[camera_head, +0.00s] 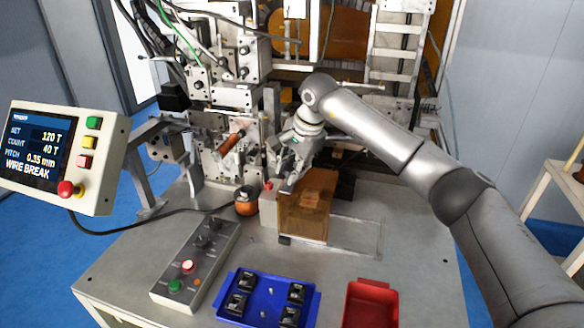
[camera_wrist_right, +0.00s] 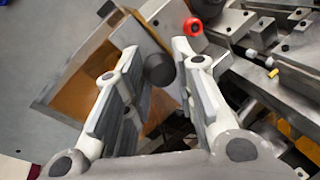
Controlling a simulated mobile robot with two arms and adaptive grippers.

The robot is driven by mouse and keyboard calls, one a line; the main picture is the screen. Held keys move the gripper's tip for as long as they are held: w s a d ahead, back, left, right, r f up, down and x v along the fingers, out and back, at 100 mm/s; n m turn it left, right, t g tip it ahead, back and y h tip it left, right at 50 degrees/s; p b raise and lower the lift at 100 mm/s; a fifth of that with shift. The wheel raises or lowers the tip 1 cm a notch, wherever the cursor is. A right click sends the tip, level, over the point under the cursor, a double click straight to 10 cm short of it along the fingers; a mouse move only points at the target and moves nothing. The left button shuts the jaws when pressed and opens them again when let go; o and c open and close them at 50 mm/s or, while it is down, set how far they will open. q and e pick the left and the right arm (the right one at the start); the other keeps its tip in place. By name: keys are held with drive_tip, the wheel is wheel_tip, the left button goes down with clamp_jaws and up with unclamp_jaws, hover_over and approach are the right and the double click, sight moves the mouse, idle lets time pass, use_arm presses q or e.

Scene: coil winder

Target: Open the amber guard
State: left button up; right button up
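The amber guard (camera_head: 306,217) is a brown, see-through panel on the machine table, just in front of the winder. It also shows in the right wrist view (camera_wrist_right: 85,80), with a grey frame edge. My right gripper (camera_head: 287,186) is at the guard's upper left edge. In the right wrist view my right gripper (camera_wrist_right: 157,48) has its fingers apart, with a dark round knob (camera_wrist_right: 160,70) showing between them. I cannot tell whether either finger touches the knob. The guard looks closed, though the gripper and arm hide part of it. My left gripper is not in view.
A copper-coloured spool (camera_head: 246,201) stands left of the guard. A button box (camera_head: 197,263), a blue tray (camera_head: 268,299) with several dark parts and a red bin (camera_head: 370,304) lie in front. A control panel (camera_head: 62,155) reads WIRE BREAK at left.

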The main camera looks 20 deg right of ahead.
clamp_jaws()
drive_tip(key=shift+s+d, duration=0.15)
drive_tip(key=shift+d, duration=0.1)
drive_tip(key=b, duration=0.3)
approach(326, 187)
drive_tip(key=x, duration=0.5)
drive_tip(key=shift+r, duration=0.1)
drive_tip(key=o, duration=0.7)
unclamp_jaws()
drive_tip(key=shift+o, duration=0.2)
